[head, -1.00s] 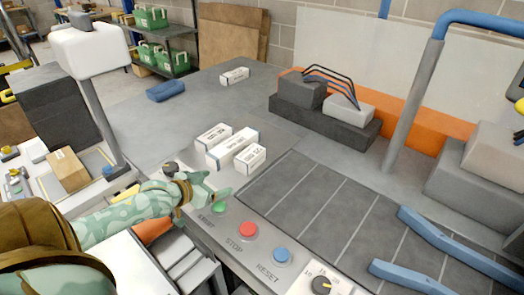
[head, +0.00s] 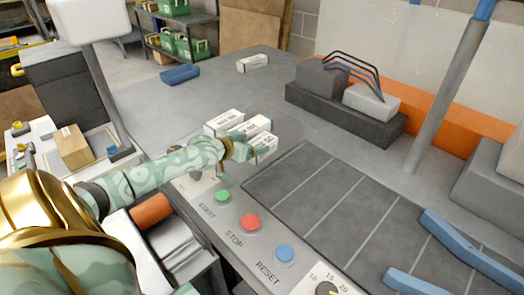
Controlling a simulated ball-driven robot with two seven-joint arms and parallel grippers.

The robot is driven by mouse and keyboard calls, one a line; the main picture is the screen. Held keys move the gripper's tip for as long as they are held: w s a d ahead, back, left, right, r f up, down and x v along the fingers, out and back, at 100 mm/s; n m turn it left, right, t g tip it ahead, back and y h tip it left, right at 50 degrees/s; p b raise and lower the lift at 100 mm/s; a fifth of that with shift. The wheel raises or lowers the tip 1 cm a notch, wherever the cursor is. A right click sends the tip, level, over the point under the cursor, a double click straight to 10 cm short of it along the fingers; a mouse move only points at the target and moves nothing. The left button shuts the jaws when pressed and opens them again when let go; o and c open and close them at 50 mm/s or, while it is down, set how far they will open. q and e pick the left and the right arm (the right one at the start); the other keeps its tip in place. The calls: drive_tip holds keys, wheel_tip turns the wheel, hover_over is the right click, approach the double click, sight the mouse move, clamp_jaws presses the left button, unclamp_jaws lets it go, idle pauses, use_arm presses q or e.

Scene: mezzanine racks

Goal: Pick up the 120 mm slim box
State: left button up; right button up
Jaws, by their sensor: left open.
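Three white labelled boxes lie side by side on the grey worktop: a left one (head: 224,121), a middle one (head: 257,124) and a right one (head: 266,146). A fourth white box (head: 253,62) lies alone farther back. The print is too small to tell which is the 120 mm slim box. My left gripper (head: 246,146) is open at the near side of the middle and right boxes, and partly hides both. I cannot tell whether it touches either one. My right gripper is not in view.
Start, stop (head: 250,222) and reset (head: 285,254) buttons line the front edge. A lined dark mat (head: 320,190) lies to the right, with blue rails (head: 465,250). A dark block (head: 340,115) with cables stands behind. The worktop behind the boxes is mostly clear.

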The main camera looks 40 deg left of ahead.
sight(259, 142)
use_arm(q)
drive_tip(key=b+x, duration=0.1)
drive_tip(key=x, duration=0.1)
drive_tip(key=f+b+x, duration=0.1)
drive_tip(key=x, duration=0.1)
drive_tip(key=shift+a, duration=0.25)
drive_tip(key=shift+w, duration=0.15)
drive_tip(key=shift+r, duration=0.2)
drive_tip(key=c, duration=1.2)
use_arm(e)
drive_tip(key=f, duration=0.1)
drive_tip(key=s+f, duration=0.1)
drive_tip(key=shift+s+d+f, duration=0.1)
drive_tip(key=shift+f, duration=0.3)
use_arm(q)
drive_tip(key=shift+c, duration=0.2)
